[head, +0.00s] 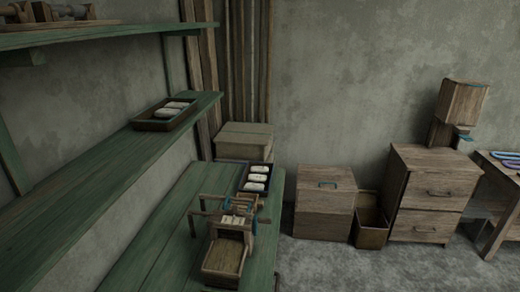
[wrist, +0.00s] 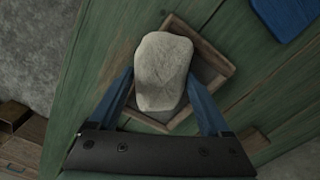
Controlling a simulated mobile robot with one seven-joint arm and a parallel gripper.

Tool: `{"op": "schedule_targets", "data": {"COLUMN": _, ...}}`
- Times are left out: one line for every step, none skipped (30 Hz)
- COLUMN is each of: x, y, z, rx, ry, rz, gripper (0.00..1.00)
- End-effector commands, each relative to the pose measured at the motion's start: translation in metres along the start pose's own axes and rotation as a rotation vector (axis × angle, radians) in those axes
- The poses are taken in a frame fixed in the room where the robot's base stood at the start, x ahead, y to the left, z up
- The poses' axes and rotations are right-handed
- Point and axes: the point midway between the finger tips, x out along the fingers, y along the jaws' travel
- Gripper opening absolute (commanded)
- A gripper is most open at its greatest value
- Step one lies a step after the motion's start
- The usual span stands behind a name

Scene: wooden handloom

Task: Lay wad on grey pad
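A pale, off-white wad (wrist: 163,72) fills the middle of the wrist view. My gripper (wrist: 160,76) has its two blue fingers against opposite sides of the wad and holds it. Below the wad is a shallow wooden frame (wrist: 228,68) on green boards, with a grey surface (wrist: 205,72) inside that may be the grey pad. The wad covers much of this surface, and I cannot tell whether it touches it. My gripper does not show in the head view.
In the head view, a dark tray of white wads (head: 241,186) stands on the green table (head: 160,235), behind a wooden crank device (head: 222,262). Another tray (head: 142,125) sits on the green shelf (head: 95,165). A blue object (wrist: 287,15) lies at the wrist view's upper right.

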Motion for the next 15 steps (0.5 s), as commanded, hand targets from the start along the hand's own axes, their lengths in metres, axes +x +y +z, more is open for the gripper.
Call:
{"op": "schedule_targets", "data": {"x": -0.0002, "y": -0.0013, "z": 0.0, "rx": -0.002, "ry": 0.0, "rz": -0.003, "gripper": 0.67}}
{"op": "schedule_targets", "data": {"x": -0.0002, "y": -0.0015, "z": 0.0, "rx": -0.002, "ry": 0.0, "rz": -0.004, "gripper": 0.62}}
{"op": "schedule_targets", "data": {"x": -0.0002, "y": -0.0018, "z": 0.0, "rx": -0.002, "ry": 0.0, "rz": -0.004, "gripper": 0.54}}
{"op": "schedule_targets", "data": {"x": -0.0003, "y": -0.0021, "z": 0.0, "rx": -0.003, "ry": 0.0, "rz": -0.005, "gripper": 0.53}}
{"op": "schedule_targets", "data": {"x": -0.0003, "y": -0.0023, "z": 0.0, "rx": -0.003, "ry": 0.0, "rz": -0.005, "gripper": 0.52}}
{"op": "schedule_targets", "data": {"x": -0.0003, "y": -0.0027, "z": 0.0, "rx": -0.004, "ry": 0.001, "rz": -0.006, "gripper": 0.52}}
{"op": "schedule_targets", "data": {"x": -0.0003, "y": -0.0029, "z": 0.0001, "rx": -0.004, "ry": 0.001, "rz": -0.006, "gripper": 0.52}}
{"op": "schedule_targets", "data": {"x": -0.0003, "y": -0.0032, "z": 0.0001, "rx": -0.005, "ry": 0.001, "rz": -0.007, "gripper": 0.52}}
{"op": "schedule_targets", "data": {"x": -0.0004, "y": -0.0035, "z": 0.0001, "rx": -0.005, "ry": 0.001, "rz": -0.008, "gripper": 0.52}}
{"op": "schedule_targets", "data": {"x": -0.0004, "y": -0.0037, "z": 0.0001, "rx": -0.006, "ry": 0.001, "rz": -0.008, "gripper": 0.52}}
{"op": "schedule_targets", "data": {"x": -0.0004, "y": -0.004, "z": 0.0001, "rx": -0.006, "ry": 0.001, "rz": -0.008, "gripper": 0.52}}
{"op": "schedule_targets", "data": {"x": -0.0004, "y": -0.0043, "z": 0.0001, "rx": -0.007, "ry": 0.001, "rz": -0.009, "gripper": 0.52}}
{"op": "schedule_targets", "data": {"x": -0.0004, "y": -0.0045, "z": 0.0001, "rx": -0.007, "ry": 0.001, "rz": -0.009, "gripper": 0.53}}
{"op": "schedule_targets", "data": {"x": -0.0005, "y": -0.0046, "z": 0.0001, "rx": -0.008, "ry": 0.001, "rz": -0.009, "gripper": 0.53}}
{"op": "schedule_targets", "data": {"x": -0.0006, "y": -0.0048, "z": 0.0, "rx": -0.008, "ry": 0.001, "rz": -0.01, "gripper": 0.48}}
